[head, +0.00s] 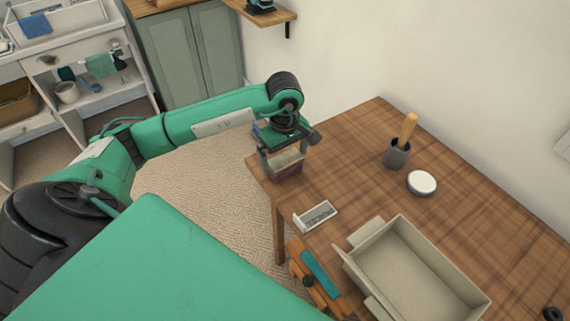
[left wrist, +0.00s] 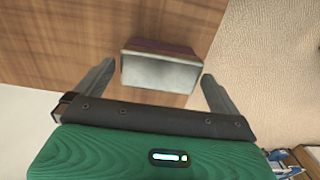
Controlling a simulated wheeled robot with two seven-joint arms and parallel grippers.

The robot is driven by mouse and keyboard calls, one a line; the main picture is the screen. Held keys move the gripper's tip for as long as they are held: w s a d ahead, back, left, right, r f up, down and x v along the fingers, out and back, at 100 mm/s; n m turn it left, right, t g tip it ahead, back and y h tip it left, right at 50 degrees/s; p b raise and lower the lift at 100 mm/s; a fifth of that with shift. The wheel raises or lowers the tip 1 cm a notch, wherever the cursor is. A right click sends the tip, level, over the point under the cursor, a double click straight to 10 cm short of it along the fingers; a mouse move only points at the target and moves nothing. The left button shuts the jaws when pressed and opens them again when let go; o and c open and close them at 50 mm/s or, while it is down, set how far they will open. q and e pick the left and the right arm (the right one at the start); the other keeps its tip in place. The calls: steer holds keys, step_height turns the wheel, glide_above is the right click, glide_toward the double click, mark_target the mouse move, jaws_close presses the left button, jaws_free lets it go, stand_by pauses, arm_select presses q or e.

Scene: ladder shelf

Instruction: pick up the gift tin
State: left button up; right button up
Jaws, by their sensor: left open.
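The gift tin, which I take to be the small maroon box with a pale grey top (head: 287,164), stands near the far left corner of the wooden table. My left gripper (head: 282,157) is over it, pointing down, with a finger on either side. The left wrist view shows the tin (left wrist: 162,70) between the two open fingers (left wrist: 158,74), with a gap at each side. The fingers partly hide the tin in the head view. My right gripper is not in view.
On the table (head: 350,150) are a dark cup with a wooden-handled tool (head: 397,153), a round white-topped item (head: 422,183), a small grey tray (head: 316,216) and a large beige bin (head: 405,270). A wall runs behind. The wood around the tin is clear.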

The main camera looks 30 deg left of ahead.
mark_target(285, 158)
arm_select(q)
steer(key=shift+d+f, duration=0.1)
steer(key=shift+f, duration=1.85)
steer(key=c, duration=1)
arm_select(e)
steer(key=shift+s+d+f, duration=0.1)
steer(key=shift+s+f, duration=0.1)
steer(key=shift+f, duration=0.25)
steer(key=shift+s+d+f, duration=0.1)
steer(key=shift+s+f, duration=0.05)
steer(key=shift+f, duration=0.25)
arm_select(q)
steer(key=shift+r, duration=0.1)
